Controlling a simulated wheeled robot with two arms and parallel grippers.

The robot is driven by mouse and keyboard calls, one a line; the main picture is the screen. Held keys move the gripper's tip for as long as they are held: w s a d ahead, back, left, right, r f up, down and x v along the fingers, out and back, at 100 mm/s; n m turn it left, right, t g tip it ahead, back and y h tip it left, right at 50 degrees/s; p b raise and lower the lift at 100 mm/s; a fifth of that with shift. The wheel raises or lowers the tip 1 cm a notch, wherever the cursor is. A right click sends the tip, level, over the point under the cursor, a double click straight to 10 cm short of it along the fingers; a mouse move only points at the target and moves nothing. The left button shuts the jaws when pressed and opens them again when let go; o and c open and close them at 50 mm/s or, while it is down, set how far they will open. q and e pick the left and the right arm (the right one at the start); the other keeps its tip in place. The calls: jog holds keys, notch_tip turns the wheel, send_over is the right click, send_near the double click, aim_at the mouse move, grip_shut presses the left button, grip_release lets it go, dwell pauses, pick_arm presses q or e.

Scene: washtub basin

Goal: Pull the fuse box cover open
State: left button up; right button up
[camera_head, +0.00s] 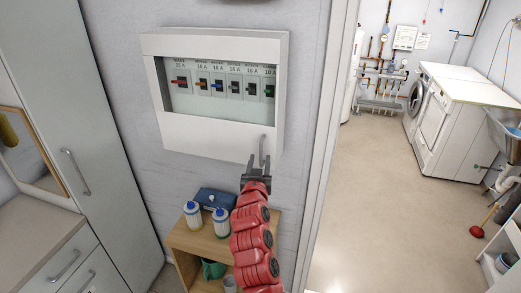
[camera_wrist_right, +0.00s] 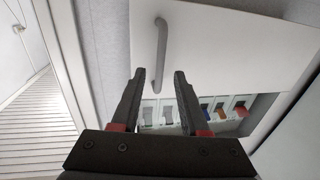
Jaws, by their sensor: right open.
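The white fuse box (camera_head: 160,48) hangs on the wall, with a row of breakers (camera_head: 218,85) visible through its window. Its cover (camera_head: 205,138) appears shut, with a thin grey vertical handle (camera_head: 262,150) at the lower right. My right gripper (camera_head: 257,163) is open just below and in front of the handle. In the right wrist view the handle (camera_wrist_right: 160,55) lies ahead of and between the two open fingertips (camera_wrist_right: 159,72), and no finger visibly grips it. The cover (camera_wrist_right: 215,45) fills the upper part there. My left gripper is not in view.
A small wooden shelf (camera_head: 180,240) below the box holds two white bottles, a blue box (camera_head: 216,198) and a green cup (camera_head: 213,269). A tall cabinet (camera_head: 75,110) stands at left. A door frame (camera_head: 325,130) is close at right, with open floor (camera_head: 375,190) beyond.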

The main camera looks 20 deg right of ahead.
jog(key=shift+p+x, duration=0.4)
jog(key=shift+x, duration=1.1)
grip_shut()
dwell(0.4)
